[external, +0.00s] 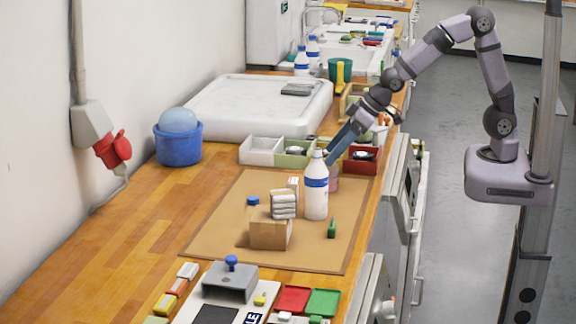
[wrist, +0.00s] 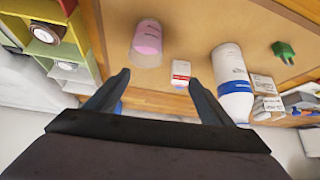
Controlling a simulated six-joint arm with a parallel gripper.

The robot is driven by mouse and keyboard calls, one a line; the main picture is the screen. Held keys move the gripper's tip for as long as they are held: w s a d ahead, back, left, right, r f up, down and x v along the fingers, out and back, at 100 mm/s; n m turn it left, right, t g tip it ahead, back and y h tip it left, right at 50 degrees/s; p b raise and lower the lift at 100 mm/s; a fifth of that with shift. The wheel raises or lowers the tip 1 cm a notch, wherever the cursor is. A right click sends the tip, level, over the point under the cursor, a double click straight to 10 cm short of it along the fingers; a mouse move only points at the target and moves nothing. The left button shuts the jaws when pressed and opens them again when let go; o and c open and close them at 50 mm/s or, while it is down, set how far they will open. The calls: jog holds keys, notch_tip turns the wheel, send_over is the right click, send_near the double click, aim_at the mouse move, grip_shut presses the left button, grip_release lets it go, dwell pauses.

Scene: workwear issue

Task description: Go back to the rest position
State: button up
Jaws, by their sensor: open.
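My gripper (external: 338,150) hangs over the far end of the brown mat (external: 222,222), angled down behind the white bottle as the external view sees it. In the wrist view my gripper (wrist: 159,79) has its fingers spread, with nothing held between them. The white bottle with a blue band (external: 316,196) stands upright on the mat; it shows in the wrist view (wrist: 232,80) beyond the right finger. A pink, clear-topped container (wrist: 147,40) is beyond the left finger, and a small white-and-red box (wrist: 181,73) lies ahead of the fingers.
A cardboard box (external: 270,232) with a stack of white packs (external: 284,204) stands left of the bottle. A green piece (external: 332,229) lies to its right. Open bins (external: 262,151) line the mat's far edge. A blue bucket (external: 178,143) is by the wall. The aisle floor (external: 440,130) is clear.

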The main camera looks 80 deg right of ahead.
jog(key=s+d+f+g, duration=0.2)
jog(key=s+d+f, duration=0.1)
jog(key=s, duration=0.5)
jog(key=s+d+f+m+g+b, duration=0.1)
jog(key=s+d+f+g, duration=0.1)
jog(key=s, duration=0.6)
jog(key=s+d+f+g+h, duration=0.1)
jog(key=s+d+f+g, duration=0.2)
jog(key=s, duration=0.6)
jog(key=shift+d+f+m+b, duration=0.3)
jog(key=shift+d+f+b, duration=0.05)
jog(key=shift+d, duration=0.4)
